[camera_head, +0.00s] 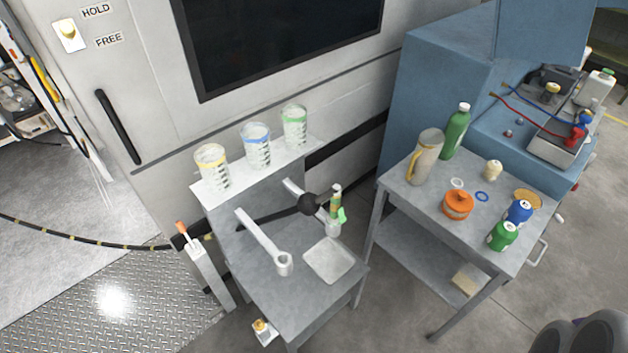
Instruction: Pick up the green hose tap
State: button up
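A small upright fitting with green parts (337,205), which looks like the green hose tap, stands at the right rear of the low grey bench (262,262). A black ball-shaped part (309,204) is just left of it; I cannot tell if they touch. Its lower end is near a light cylindrical piece, and how it is held there is unclear. My gripper does not show clearly. Dark rounded shapes at the bottom right corner look like part of my own body.
Three measuring jugs (257,146) stand on the shelf behind the bench. A black hose (75,239) crosses the left floor.

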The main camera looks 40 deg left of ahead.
aim_at(332, 218)
jog(key=i+l+u, duration=0.1)
jog(key=u, duration=0.4)
jog(key=i+l+u, duration=0.25)
jog(key=u, duration=0.25)
jog(key=i+l+u, duration=0.2)
jog(key=u, duration=0.25)
jog(key=l+u, duration=0.35)
jog(key=u, duration=0.15)
jog(key=i+l, duration=0.05)
